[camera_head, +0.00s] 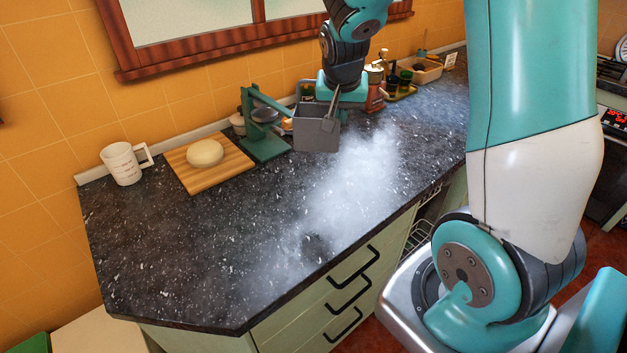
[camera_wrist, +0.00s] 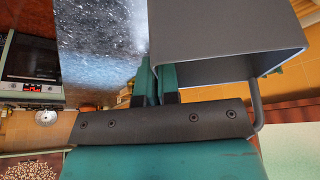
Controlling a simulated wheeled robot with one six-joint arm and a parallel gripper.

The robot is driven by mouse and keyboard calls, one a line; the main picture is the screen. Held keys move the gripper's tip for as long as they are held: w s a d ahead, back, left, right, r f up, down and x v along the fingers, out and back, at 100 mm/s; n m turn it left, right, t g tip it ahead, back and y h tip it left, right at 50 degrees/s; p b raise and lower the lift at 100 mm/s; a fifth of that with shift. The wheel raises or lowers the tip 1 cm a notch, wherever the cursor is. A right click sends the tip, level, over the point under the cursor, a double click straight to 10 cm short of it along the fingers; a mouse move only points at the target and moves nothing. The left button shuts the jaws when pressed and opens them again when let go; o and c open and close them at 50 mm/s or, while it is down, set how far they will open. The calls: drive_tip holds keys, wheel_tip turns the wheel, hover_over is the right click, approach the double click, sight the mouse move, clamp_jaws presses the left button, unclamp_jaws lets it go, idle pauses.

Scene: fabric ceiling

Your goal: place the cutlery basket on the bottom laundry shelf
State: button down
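The cutlery basket (camera_head: 317,131) is a grey open-topped box with a thin handle. My gripper (camera_head: 334,97) is shut on it and holds it above the dark speckled countertop in the head view. In the wrist view, the basket (camera_wrist: 225,32) fills the upper right, and the teal fingers (camera_wrist: 156,86) close at its near left edge. The exact grip point is partly hidden. I cannot make out a laundry shelf in either view.
Bottles and a tray (camera_head: 426,70) stand behind. The counter's front is clear. A wire rack (camera_head: 418,237) shows below it.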

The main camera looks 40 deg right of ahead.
wheel_tip(320, 180, down, 18)
drive_tip(key=p, duration=0.2)
drive_tip(key=shift+a+r+p, duration=0.15)
drive_tip(key=shift+r+p, duration=0.1)
drive_tip(key=shift+p, duration=0.15)
drive_tip(key=shift+f, duration=0.15)
drive_tip(key=c, duration=1.4)
unclamp_jaws()
drive_tip(key=shift+o, duration=0.2)
